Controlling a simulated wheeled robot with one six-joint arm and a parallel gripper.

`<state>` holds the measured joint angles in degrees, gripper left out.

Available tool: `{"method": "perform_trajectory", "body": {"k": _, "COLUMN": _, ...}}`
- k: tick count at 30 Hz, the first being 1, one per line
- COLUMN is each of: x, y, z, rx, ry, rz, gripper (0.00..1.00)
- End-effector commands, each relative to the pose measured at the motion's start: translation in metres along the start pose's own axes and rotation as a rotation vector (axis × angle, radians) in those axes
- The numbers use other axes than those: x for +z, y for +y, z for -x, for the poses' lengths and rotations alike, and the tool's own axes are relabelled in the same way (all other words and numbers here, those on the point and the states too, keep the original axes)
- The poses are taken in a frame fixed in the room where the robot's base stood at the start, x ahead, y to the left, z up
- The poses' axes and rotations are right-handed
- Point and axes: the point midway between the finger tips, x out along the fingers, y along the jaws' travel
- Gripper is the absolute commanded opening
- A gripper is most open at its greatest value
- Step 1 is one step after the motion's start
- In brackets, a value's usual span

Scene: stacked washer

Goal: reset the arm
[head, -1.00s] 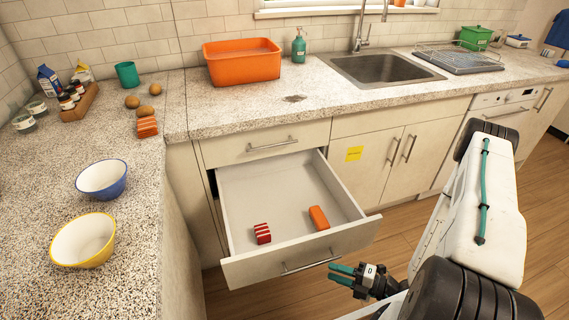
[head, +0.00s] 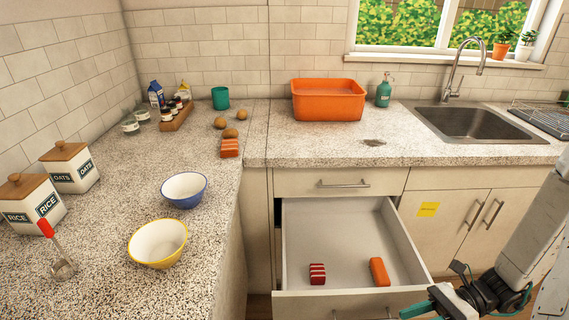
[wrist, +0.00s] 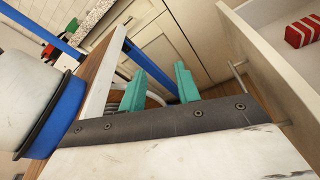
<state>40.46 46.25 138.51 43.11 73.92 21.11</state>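My gripper (head: 418,308) is at the lower right of the head view, by the front right corner of the open drawer (head: 345,232). Only part of it shows there, cut by the bottom edge. In the wrist view, its teal fingers (wrist: 158,88) stand apart with nothing between them. The drawer front is close by, and I cannot tell if the gripper touches it. My white arm runs up the right edge of the head view.
A red striped block (head: 317,274) and an orange block (head: 379,272) lie in the drawer. The counter holds a blue bowl (head: 184,189), a yellow bowl (head: 158,243), an orange tub (head: 328,101) and canisters (head: 70,167). Cabinet doors (head: 470,225) are shut.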

Motion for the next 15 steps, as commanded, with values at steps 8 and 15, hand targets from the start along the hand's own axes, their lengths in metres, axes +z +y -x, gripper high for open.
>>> {"method": "perform_trajectory", "body": {"k": 8, "x": 0.055, "y": 0.034, "z": 0.021, "rx": 0.210, "ry": 0.336, "rz": 0.429, "gripper": 0.32}}
{"method": "perform_trajectory", "body": {"k": 15, "x": 0.098, "y": 0.062, "z": 0.036, "rx": 0.396, "ry": 0.610, "rz": 0.750, "gripper": 0.32}}
